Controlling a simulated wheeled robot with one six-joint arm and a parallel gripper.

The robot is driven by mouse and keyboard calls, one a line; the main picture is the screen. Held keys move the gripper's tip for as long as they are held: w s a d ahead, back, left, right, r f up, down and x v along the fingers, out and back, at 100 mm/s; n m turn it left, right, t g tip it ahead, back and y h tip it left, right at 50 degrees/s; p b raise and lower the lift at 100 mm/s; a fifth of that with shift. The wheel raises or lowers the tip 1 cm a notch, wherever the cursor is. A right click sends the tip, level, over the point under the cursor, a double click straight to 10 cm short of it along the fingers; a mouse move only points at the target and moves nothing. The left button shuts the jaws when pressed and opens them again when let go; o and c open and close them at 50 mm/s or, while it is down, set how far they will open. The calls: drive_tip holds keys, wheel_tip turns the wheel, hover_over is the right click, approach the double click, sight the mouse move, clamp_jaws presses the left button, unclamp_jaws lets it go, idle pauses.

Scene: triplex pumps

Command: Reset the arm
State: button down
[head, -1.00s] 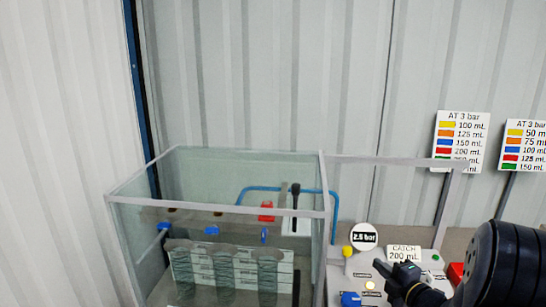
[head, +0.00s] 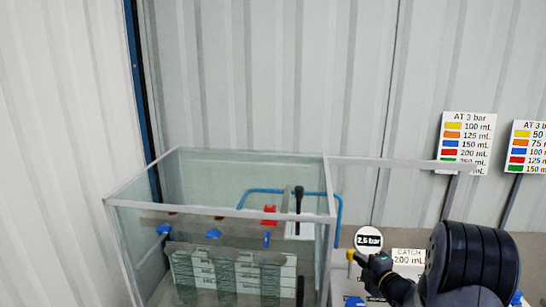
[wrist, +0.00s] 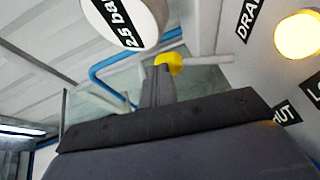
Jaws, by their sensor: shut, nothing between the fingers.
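My gripper (head: 358,257) is at the lower right in the head view, in front of the control panel and just below the round 2.5 bar gauge (head: 368,240). Its fingers are together and empty. In the wrist view the shut fingers (wrist: 158,80) point up at a yellow knob (wrist: 169,63); I cannot tell whether they touch it. The yellow knob also shows in the head view (head: 351,255), by the fingertips. My dark arm hides much of the panel.
A glass-walled tank (head: 225,212) with blue valves and a blue pipe (head: 265,190) stands left of the panel. A CATCH 200 mL card (head: 408,257) stands right of the gauge. Two colour charts (head: 466,143) hang behind. A lit round lamp (wrist: 298,36) shows in the wrist view.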

drive_tip(key=shift+s+a+f, duration=0.1)
drive_tip(key=shift+s+f, duration=0.1)
drive_tip(key=shift+s, duration=0.4)
drive_tip(key=shift+s+a+f, duration=0.1)
drive_tip(key=shift+s+f, duration=0.05)
drive_tip(key=shift+s, duration=0.4)
drive_tip(key=shift+s+f+t+b, duration=0.1)
drive_tip(key=shift+s+t+b, duration=0.25)
drive_tip(key=shift+b, duration=0.35)
drive_tip(key=shift+f+b, duration=0.3)
drive_tip(key=shift+b, duration=0.55)
drive_tip(key=shift+s+n+t+b, duration=0.2)
drive_tip(key=shift+n+t+b, duration=0.15)
drive_tip(key=shift+b, duration=0.1)
drive_tip(key=shift+s+b, duration=0.3)
drive_tip(key=b+v, duration=0.1)
drive_tip(key=v, duration=1.2)
drive_tip(key=shift+d+r+b, duration=0.1)
drive_tip(key=shift+d+b, duration=0.15)
drive_tip(key=shift+b, duration=0.1)
drive_tip(key=shift+s+a+r+n+g+y, duration=0.2)
drive_tip(key=shift+s+a+n+g+y, duration=0.2)
drive_tip(key=shift+a+n, duration=0.6)
drive_tip(key=shift+s+a+r+n+g+y, duration=0.2)
drive_tip(key=shift+a+n+g+y, duration=0.35)
drive_tip(key=shift+n, duration=0.75)
drive_tip(key=shift+s+a+r+n+g+y, duration=0.15)
drive_tip(key=shift+s+a+n+y, duration=0.2)
drive_tip(key=shift+a+n, duration=0.75)
drive_tip(key=shift+d, duration=0.1)
